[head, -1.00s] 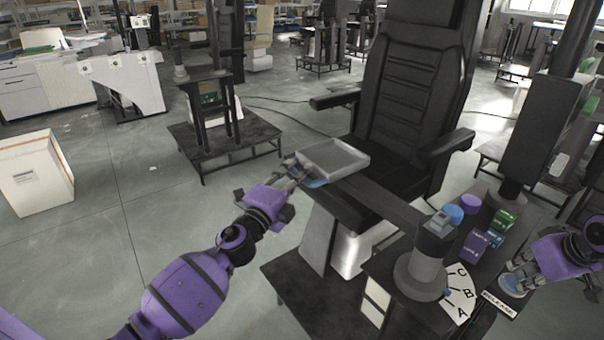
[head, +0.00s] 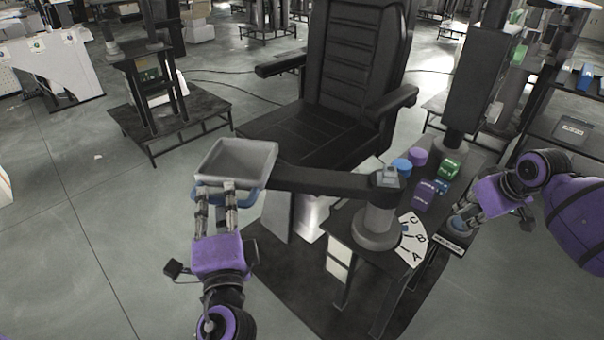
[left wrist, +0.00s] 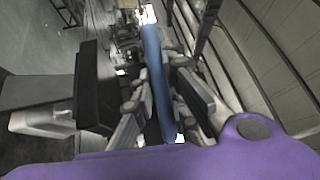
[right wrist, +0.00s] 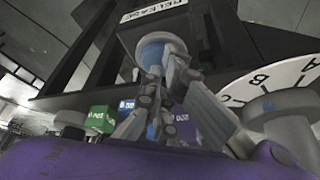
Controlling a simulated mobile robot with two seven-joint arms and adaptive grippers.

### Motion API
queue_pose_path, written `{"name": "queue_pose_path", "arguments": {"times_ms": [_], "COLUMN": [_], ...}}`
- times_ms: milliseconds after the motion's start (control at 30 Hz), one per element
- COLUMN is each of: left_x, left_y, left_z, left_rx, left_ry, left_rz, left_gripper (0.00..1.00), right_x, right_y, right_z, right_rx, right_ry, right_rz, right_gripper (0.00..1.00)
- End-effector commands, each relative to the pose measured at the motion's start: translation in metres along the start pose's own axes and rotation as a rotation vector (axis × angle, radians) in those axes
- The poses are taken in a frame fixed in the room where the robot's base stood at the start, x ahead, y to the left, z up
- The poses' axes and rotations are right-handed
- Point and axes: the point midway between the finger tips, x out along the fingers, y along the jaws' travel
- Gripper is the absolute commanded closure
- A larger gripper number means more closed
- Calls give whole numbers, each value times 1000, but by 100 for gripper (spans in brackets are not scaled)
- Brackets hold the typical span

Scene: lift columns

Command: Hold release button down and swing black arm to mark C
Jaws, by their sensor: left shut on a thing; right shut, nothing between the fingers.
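The black arm (head: 320,182) reaches left from a grey post (head: 375,222) and carries a grey tray (head: 236,160) with a blue handle (head: 246,197) at its end. My left gripper (head: 216,190) is shut on the blue handle, which also shows between its fingers in the left wrist view (left wrist: 158,80). A white dial (head: 411,240) with marks A, B and C sits at the post's foot. My right gripper (head: 459,212) is shut and empty, its fingertips at the blue release button (right wrist: 152,44) beside the RELEASE label (right wrist: 153,10). The fingers partly cover the button.
Purple, green and blue blocks (head: 424,194) stand on the bench behind the dial. A black seat (head: 320,130) with armrests is behind the arm. Floor to the left of the tray is open.

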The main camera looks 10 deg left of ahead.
Motion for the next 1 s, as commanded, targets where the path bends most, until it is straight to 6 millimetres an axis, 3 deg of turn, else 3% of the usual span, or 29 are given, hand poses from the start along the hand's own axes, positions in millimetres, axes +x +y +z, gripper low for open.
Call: {"name": "queue_pose_path", "arguments": {"times_ms": [233, 667, 700, 833, 1000], "left_x": [-21, -23, -23, -23, -23], "left_y": [1, -1, -1, -2, -3], "left_z": [-2, -1, -1, 0, 0], "left_rx": [1, 4, 4, 7, 9], "left_ry": [-51, -61, -61, -63, -64], "left_rz": [7, 4, 3, 2, 0], "left_gripper": [100, 100, 85, 68, 68], "right_x": [3, 3, 3, 3, 2], "right_y": [-1, 0, 0, 0, 0], "right_z": [2, 3, 3, 3, 2], "right_rx": [1, 1, 1, 1, 1], "right_ry": [-5, -5, -5, -5, -5], "right_rz": [-2, -2, -2, -2, -1], "right_gripper": [100, 100, 100, 100, 100]}}
